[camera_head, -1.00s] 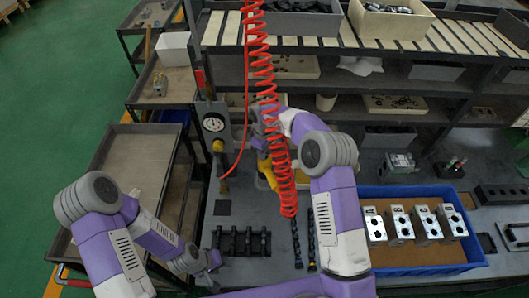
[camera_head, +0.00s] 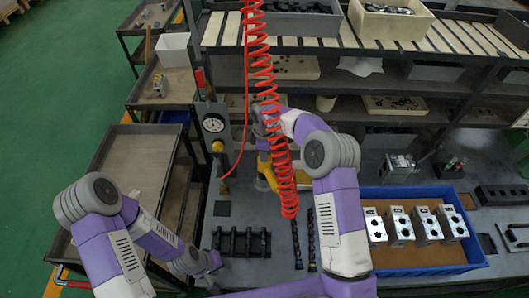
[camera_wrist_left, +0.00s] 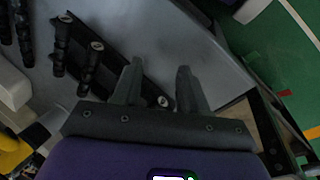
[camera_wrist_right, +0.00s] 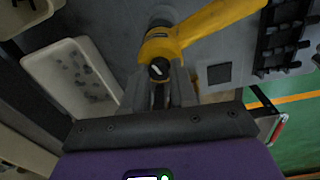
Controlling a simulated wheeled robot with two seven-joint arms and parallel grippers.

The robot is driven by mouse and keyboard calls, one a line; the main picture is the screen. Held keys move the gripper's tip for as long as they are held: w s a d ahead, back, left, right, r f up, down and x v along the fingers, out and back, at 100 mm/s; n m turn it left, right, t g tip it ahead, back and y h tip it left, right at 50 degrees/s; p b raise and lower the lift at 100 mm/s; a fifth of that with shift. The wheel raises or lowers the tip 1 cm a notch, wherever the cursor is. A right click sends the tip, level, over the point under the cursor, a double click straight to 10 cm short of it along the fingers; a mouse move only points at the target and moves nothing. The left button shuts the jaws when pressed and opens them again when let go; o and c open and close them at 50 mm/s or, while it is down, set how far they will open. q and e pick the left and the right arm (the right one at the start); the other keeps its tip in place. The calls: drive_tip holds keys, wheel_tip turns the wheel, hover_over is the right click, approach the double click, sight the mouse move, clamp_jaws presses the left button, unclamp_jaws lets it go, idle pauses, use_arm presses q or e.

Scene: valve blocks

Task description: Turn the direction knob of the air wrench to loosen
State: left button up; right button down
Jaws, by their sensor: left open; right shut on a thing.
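The yellow air wrench (camera_head: 267,174) is in the head view behind the red coiled hose, partly covered by it. It also fills the upper middle of the right wrist view (camera_wrist_right: 205,28). A small dark knob with a light mark (camera_wrist_right: 157,70) shows on its end, right by the fingers. My right gripper (camera_wrist_right: 161,88) is shut on the wrench beside this knob; the exact contact is hard to see. My left gripper (camera_wrist_left: 158,75) is open and empty, close to the black rack (camera_wrist_left: 110,45) at the front left of the bench (camera_head: 225,207).
A red coiled hose (camera_head: 265,85) hangs in front of my right arm. A pressure gauge (camera_head: 213,124) stands left of it. A blue crate (camera_head: 420,271) with several metal valve blocks is at the right. Two dark shafts (camera_head: 297,243) lie right of the rack (camera_head: 241,243).

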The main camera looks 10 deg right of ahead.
drive_tip(key=shift+r, duration=0.1)
drive_tip(key=c, duration=0.9)
unclamp_jaws()
wheel_tip(320, 180, up, 8)
drive_tip(key=shift+s+f, duration=0.1)
drive_tip(key=shift+f, duration=0.15)
